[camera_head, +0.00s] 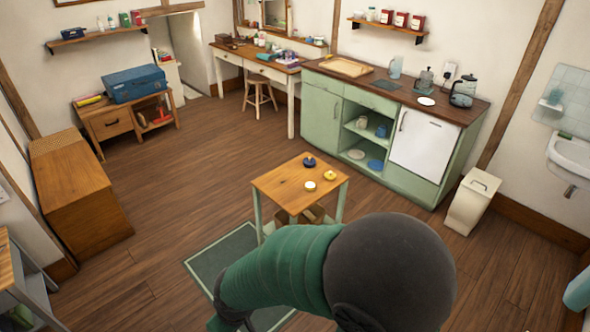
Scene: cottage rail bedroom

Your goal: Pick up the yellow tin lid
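A small wooden-topped side table (285,187) with pale green legs stands near the middle of the room. Three small round items lie apart on its top. One is yellow with a dark centre (330,175), near the right edge, and looks like the yellow tin lid. A pale cream-yellow disc (310,186) lies nearer the front. A dark blue round item (309,162) lies at the back. They are too small to tell in detail. A green arm segment and a dark grey rounded joint of mine fill the bottom middle, in front of the table. Neither gripper shows.
A green kitchen counter (322,110) with a white door runs behind the table. A cream bin (471,201) stands at right. A dark green mat (205,262) lies on the floor beside the table. Wooden floor is clear to the left, up to a wooden cabinet (85,215).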

